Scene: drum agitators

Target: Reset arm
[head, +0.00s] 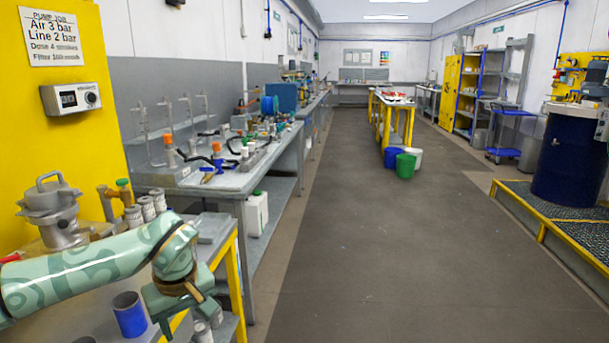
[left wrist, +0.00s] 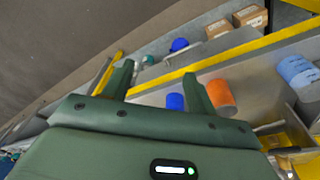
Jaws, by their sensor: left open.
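My left arm comes in from the left in the head view, patterned pale green. Its gripper (head: 184,304) is over the near bench's front right edge, beside a blue and grey cylinder (head: 129,314). In the left wrist view the two dark green fingers (left wrist: 158,70) stand apart with nothing held between them. Below and beyond them are a yellow bench edge, a blue cylinder (left wrist: 175,102) and an orange cylinder (left wrist: 219,97). My right gripper is in neither view.
A metal pump-like pot (head: 55,212) stands on the near bench before a yellow panel (head: 50,130). A long grey bench (head: 235,180) with lab gear runs along the left. The floor aisle (head: 370,260) is clear. A blue drum (head: 568,160) stands on a yellow-edged platform at right.

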